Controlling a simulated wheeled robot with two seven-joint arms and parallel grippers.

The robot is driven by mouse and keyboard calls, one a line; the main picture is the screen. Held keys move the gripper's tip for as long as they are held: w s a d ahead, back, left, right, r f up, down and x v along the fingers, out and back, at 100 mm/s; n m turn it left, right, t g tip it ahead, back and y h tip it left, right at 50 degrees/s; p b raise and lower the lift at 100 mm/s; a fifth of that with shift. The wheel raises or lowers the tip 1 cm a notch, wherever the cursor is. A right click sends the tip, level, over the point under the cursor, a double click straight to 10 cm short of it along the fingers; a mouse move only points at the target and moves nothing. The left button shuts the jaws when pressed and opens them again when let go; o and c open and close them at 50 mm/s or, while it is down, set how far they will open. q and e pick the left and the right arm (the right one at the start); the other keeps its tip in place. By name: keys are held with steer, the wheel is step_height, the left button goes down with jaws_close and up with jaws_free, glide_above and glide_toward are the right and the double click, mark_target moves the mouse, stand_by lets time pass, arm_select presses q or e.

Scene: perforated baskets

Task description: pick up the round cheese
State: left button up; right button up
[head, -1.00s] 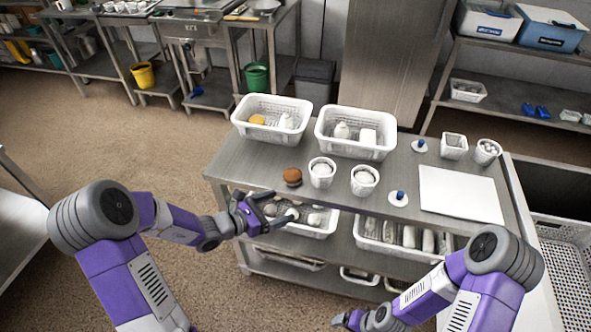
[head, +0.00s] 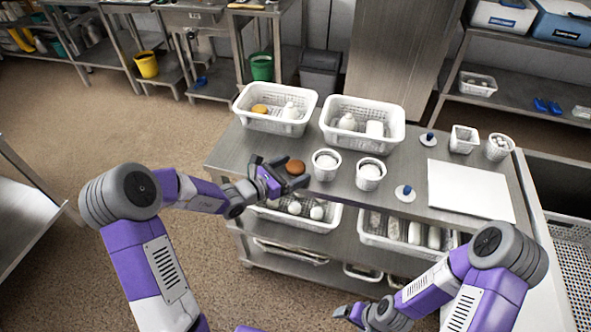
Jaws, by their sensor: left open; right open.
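A round brown item (head: 295,167) lies on the steel table near its front left edge; it may be the round cheese. A yellow-orange rounded item (head: 260,109) lies in the left white basket (head: 255,125), and I cannot tell which of the two is the cheese. My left gripper (head: 291,174) is open at the table's front edge, its fingers close around the near side of the brown item. I cannot tell whether they touch it. My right gripper (head: 343,314) is open and low in front of the table, away from both items; its fingers are small in view.
Two white cups (head: 326,164) (head: 370,173) stand just right of the brown item. A second white basket (head: 362,136) holds white items. A white board (head: 470,190) lies at the right. More baskets (head: 325,222) sit on the shelf below.

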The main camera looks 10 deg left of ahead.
arm_select(q)
steer(key=shift+c, duration=0.5)
steer(key=c, duration=1.1)
